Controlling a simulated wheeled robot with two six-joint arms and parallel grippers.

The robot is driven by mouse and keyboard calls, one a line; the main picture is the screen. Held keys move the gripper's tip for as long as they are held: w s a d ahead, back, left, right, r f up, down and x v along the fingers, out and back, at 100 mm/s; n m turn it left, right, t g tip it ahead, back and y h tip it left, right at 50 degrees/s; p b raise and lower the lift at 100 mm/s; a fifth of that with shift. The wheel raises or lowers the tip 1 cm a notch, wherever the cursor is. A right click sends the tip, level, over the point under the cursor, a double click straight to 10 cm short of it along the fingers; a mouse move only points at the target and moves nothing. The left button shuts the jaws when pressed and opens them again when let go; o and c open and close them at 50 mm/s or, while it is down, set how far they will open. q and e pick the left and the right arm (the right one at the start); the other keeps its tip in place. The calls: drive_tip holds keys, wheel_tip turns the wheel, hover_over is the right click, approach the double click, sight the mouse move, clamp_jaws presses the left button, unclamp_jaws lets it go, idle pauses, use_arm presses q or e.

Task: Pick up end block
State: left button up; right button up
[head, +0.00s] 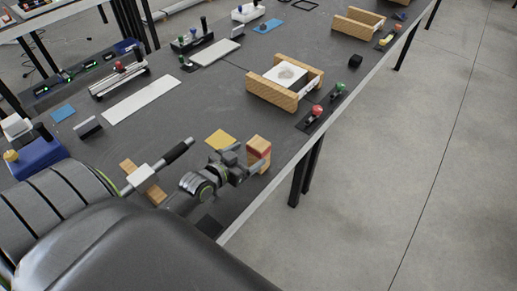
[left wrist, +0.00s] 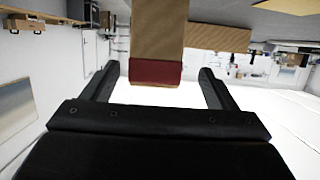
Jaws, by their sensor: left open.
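The end block (head: 259,147) is a wooden block with a red band, near the table's front edge in the head view. In the left wrist view the block (left wrist: 156,35) comes down from the top edge, its red end between my two black fingers. My left gripper (head: 243,161) is open at the block. It also shows in the left wrist view (left wrist: 158,72), with a visible gap between the block and each finger. Part of the block is hidden by the gripper in the head view. My right gripper is not in view.
A yellow square (head: 221,139) lies just behind my left gripper. A dark-handled tool (head: 157,168) rests on a wooden piece to the left. A wooden holder (head: 271,93) with a white block stands further back, beside red and green knobs (head: 318,110). The table's front edge (head: 285,182) is close.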

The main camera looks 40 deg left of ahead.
sight(262, 147)
use_arm(q)
drive_tip(key=shift+x, duration=0.95)
drive_tip(key=shift+w+d, duration=0.1)
drive_tip(key=shift+w, duration=0.1)
drive_tip(key=x, duration=0.4)
drive_tip(key=shift+w+d+p, duration=0.2)
drive_tip(key=shift+p, duration=0.2)
drive_tip(key=shift+w+f, duration=0.2)
drive_tip(key=shift+w, duration=0.15)
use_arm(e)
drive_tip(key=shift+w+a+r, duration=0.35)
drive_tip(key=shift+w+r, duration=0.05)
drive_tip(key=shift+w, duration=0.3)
use_arm(q)
drive_tip(key=c, duration=1.2)
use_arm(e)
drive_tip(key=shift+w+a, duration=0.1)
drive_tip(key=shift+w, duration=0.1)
